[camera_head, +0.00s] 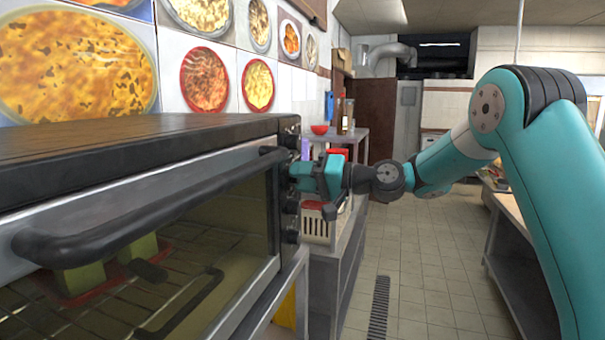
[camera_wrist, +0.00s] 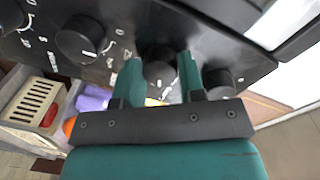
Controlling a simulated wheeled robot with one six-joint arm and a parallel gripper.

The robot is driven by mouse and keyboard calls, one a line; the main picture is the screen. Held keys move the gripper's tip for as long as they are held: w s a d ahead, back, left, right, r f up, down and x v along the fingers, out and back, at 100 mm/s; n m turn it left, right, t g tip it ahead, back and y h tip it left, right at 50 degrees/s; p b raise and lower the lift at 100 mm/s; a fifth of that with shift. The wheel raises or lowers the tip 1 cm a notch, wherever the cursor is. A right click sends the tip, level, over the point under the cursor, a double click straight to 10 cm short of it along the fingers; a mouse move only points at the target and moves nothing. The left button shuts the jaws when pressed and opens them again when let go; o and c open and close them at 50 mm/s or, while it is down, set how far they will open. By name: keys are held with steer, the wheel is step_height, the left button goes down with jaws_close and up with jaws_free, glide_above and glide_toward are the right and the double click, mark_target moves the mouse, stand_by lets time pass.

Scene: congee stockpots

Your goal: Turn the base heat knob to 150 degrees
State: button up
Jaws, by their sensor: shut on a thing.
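The black oven (camera_head: 150,195) has a column of round black knobs on its front control panel. My gripper (camera_head: 296,177) reaches the panel from the right and is at an upper-middle knob, which it mostly hides in the head view. In the wrist view my gripper (camera_wrist: 161,64) has one finger on each side of a black knob (camera_wrist: 160,70) and is shut on it. Other knobs sit to its left (camera_wrist: 80,40) and right (camera_wrist: 218,83). The markings are too blurred to read, so I cannot tell the knob's label or setting.
The oven's long door handle (camera_head: 150,208) sticks out left of my gripper. A grey shelf (camera_head: 345,240) holds a pale slotted basket (camera_head: 316,226) just beyond the panel. The tiled floor (camera_head: 420,260) to the right is clear.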

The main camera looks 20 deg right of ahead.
steer(key=shift+d+m+p, duration=0.15)
steer(key=shift+m+p, duration=0.3)
steer(key=shift+m, duration=0.65)
steer(key=o, duration=0.9)
steer(key=shift+d, duration=0.1)
